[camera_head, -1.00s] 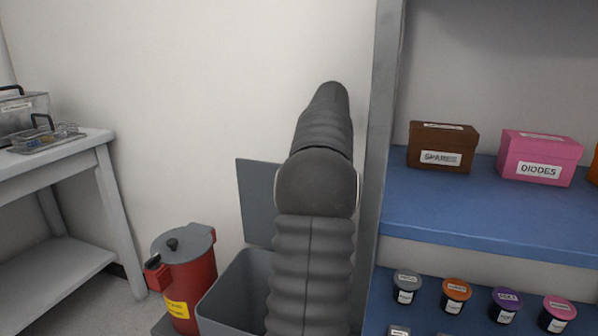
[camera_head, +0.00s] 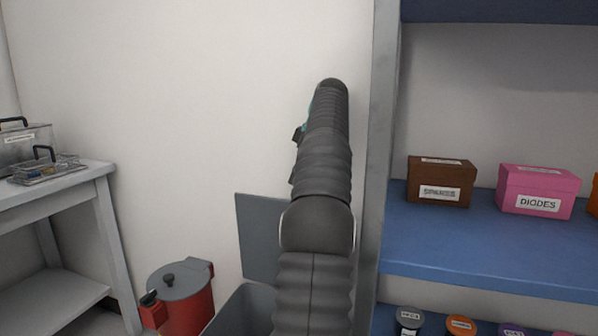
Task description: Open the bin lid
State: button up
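The grey bin (camera_head: 240,312) stands on the floor at the lower middle, partly behind my arm and cut off by the bottom edge. Its flat grey lid (camera_head: 259,238) stands upright against the wall behind it, so the bin is open. My dark ribbed arm reaches up in front of the lid's right side. A small dark and teal piece, seemingly part of my gripper (camera_head: 300,132), shows beside the far arm, above and apart from the lid. The fingers are hidden behind the arm.
A red canister (camera_head: 192,308) with a grey lid stands left of the bin. A grey table (camera_head: 68,192) is at the left. A shelf unit with a blue shelf (camera_head: 470,240) is close on the right, holding a brown box (camera_head: 440,182) and a pink box (camera_head: 537,190).

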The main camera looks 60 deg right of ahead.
jog(key=shift+r, duration=0.4)
dwell(0.4)
jog(key=w+a+m, duration=0.1)
jog(key=w+a, duration=0.2)
jog(key=a, duration=1.3)
jog(key=w+a+m, duration=0.1)
jog(key=w+a, duration=0.2)
jog(key=a, duration=1.2)
jog(key=s+a+f, duration=0.4)
jog(key=a, duration=0.3)
jog(key=s+a+f, duration=0.3)
jog(key=a, duration=0.4)
jog(key=s+a+f+m+t, duration=0.1)
jog(key=s+a+f, duration=0.7)
jog(key=s+f, duration=0.2)
notch_tip(320, 180, down, 2)
jog(key=shift+s+f+h, duration=0.1)
jog(key=shift+s+h, duration=0.2)
jog(key=shift+s, duration=0.05)
